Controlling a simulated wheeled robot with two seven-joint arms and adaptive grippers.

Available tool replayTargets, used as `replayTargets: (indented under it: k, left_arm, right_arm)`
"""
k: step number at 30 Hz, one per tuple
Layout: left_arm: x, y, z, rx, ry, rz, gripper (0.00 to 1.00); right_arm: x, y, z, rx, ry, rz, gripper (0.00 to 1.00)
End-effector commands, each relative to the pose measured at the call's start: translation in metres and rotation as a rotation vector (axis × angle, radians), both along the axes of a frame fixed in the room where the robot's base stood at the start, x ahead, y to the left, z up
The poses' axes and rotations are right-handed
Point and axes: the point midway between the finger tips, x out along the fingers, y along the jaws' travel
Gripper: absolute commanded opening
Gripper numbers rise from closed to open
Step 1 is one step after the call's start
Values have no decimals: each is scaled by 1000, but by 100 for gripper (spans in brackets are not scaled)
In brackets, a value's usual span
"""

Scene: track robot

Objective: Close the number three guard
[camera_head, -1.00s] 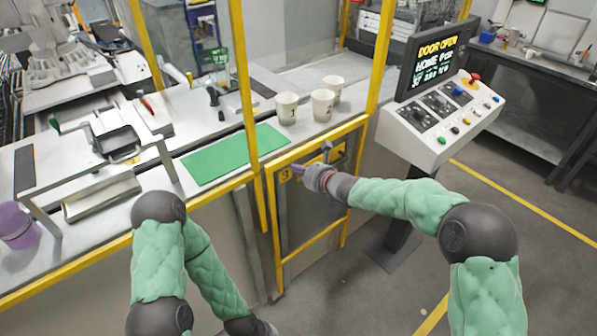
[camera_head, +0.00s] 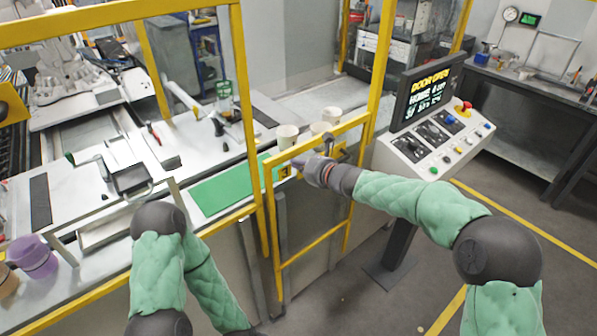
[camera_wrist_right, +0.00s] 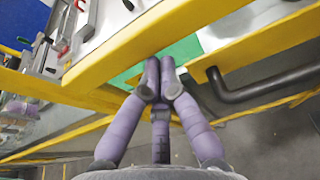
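The number three guard is a yellow-framed gate (camera_head: 318,241) in the machine's front fence, with a yellow "3" plate near its top left. Its top bar stands above the bench edge, crossing in front of the white cups. A dark handle (camera_wrist_right: 270,88) is fixed along it in the right wrist view. My right gripper (camera_head: 298,162) is at the guard's upper part, near the "3" plate. In the right wrist view its purple fingers (camera_wrist_right: 160,65) have their tips together beside the yellow bars, with nothing visible between them. The handle is beside them.
A control console (camera_head: 435,138) with a screen reading "DOOR OPEN" (camera_head: 432,92) stands right of the guard. A green mat (camera_head: 222,188) and white cups (camera_head: 287,136) are on the bench behind. A fence post (camera_head: 246,110) stands left of the guard. Open floor lies in front.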

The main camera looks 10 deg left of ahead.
Motion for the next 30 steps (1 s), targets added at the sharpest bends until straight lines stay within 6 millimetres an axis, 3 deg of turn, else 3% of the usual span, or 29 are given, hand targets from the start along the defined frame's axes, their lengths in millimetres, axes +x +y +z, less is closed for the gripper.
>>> replayTargets:
  k: [1,3,30]
  left_arm:
    - [0,0,16,0,0,0,0]
    - [0,0,28,0,0,0,0]
    - [0,0,185,0,0,0,0]
  right_arm:
    - [2,0,27,4,-11,-2,0]
    - [2,-1,44,4,-11,-2,0]
    - [2,-1,242,5,-9,-2,0]
